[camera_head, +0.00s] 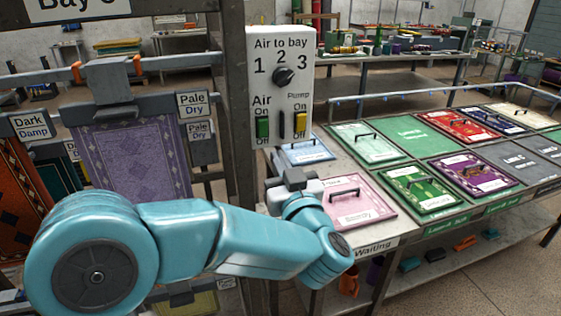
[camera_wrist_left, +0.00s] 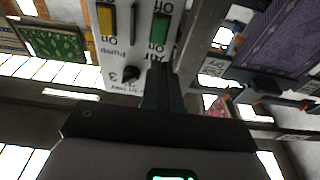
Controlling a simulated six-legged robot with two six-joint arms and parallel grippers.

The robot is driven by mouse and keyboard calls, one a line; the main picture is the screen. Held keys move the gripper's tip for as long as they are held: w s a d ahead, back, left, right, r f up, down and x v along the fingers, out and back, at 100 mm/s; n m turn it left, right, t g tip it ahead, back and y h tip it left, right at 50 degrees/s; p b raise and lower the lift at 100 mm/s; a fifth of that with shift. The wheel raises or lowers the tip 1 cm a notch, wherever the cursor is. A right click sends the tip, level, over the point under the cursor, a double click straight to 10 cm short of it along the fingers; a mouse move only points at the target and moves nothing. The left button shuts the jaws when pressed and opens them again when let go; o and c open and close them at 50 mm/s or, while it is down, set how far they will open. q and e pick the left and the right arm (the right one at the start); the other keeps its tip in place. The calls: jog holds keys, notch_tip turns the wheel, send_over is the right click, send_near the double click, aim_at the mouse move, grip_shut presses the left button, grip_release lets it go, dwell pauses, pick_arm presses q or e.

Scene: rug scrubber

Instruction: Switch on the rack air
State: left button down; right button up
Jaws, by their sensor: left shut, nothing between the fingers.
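A white control panel (camera_head: 281,90) headed "Air to bay" is fixed to a grey post. It has a black knob (camera_head: 284,76) among the numbers 1, 2 and 3. Below on the left is a green Air switch (camera_head: 262,128), and on the right a yellow Pump switch (camera_head: 300,122). I cannot tell clearly which way the Air switch is set. My left gripper (camera_head: 290,181) is just below the panel. In the left wrist view, its closed fingers (camera_wrist_left: 160,78) point at the panel, near the green switch (camera_wrist_left: 160,28) and the knob (camera_wrist_left: 131,73). Any contact is unclear. My right gripper is out of view.
A bench with several coloured, handled panels (camera_head: 372,144) stands at right, its front labelled "Waiting" (camera_head: 375,248). A pink one (camera_head: 358,208) lies close to my left wrist. Rugs hang at left, including a purple one (camera_head: 130,160) beside the post.

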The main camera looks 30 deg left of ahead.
aim_at(261, 123)
pick_arm(q)
jog(key=p+x, duration=0.2)
jog(key=x, duration=0.8)
jog(key=shift+w, duration=0.1)
jog(key=r+p, duration=0.1)
jog(key=p, duration=0.2)
jog(key=r+g+h+p, duration=0.1)
jog(key=p, duration=0.2)
jog(key=shift+w+a+r+h+p, duration=0.1)
jog(key=shift+a+r+h+p, duration=0.05)
jog(key=shift+a+h+p, duration=0.15)
jog(key=shift+f+b, duration=0.55)
jog(key=shift+b, duration=0.05)
